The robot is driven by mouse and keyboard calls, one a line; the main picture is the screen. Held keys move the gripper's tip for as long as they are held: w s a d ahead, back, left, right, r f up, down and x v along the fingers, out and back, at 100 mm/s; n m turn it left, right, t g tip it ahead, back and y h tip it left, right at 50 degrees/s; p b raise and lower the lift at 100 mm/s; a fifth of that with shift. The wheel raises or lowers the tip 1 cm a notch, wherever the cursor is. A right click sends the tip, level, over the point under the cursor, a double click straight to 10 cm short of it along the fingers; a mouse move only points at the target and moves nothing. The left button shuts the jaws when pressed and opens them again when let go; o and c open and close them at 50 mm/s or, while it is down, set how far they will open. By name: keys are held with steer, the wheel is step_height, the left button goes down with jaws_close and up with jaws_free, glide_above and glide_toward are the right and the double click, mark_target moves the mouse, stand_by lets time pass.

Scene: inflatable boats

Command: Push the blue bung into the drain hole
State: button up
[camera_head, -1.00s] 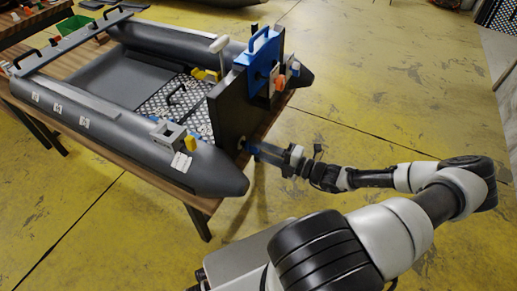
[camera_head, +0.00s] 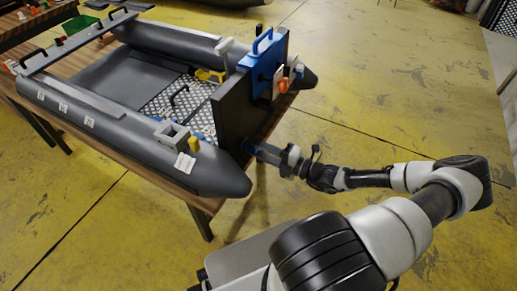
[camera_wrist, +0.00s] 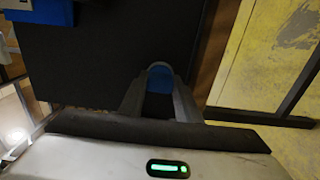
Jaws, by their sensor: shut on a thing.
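The grey inflatable boat (camera_head: 190,170) lies on a wooden table, with its black transom board (camera_head: 232,118) facing my arm. My gripper (camera_head: 252,149) is at the lower part of the transom's outer face, near the right end of the near tube. In the wrist view my gripper (camera_wrist: 160,85) is shut on the blue bung (camera_wrist: 160,74), whose rounded blue shape shows between the fingers against the dark board (camera_wrist: 110,60). The drain hole is hidden behind the bung and fingers. I cannot tell how deep the bung sits.
A blue clamp-like block with a handle (camera_head: 262,60) sits over the transom, with an orange-red part (camera_head: 283,84) beside it. A grey box-shaped fitting (camera_head: 171,134) stands on the near tube. The table edge (camera_head: 205,203) is below. Yellow floor (camera_head: 400,100) is open to the right.

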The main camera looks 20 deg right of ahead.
steer(key=shift+w+a, duration=0.1)
steer(key=shift+w, duration=0.05)
steer(key=o, duration=1.1)
steer(key=shift+o, duration=0.2)
steer(key=p+v, duration=0.2)
steer(key=v, duration=1.5)
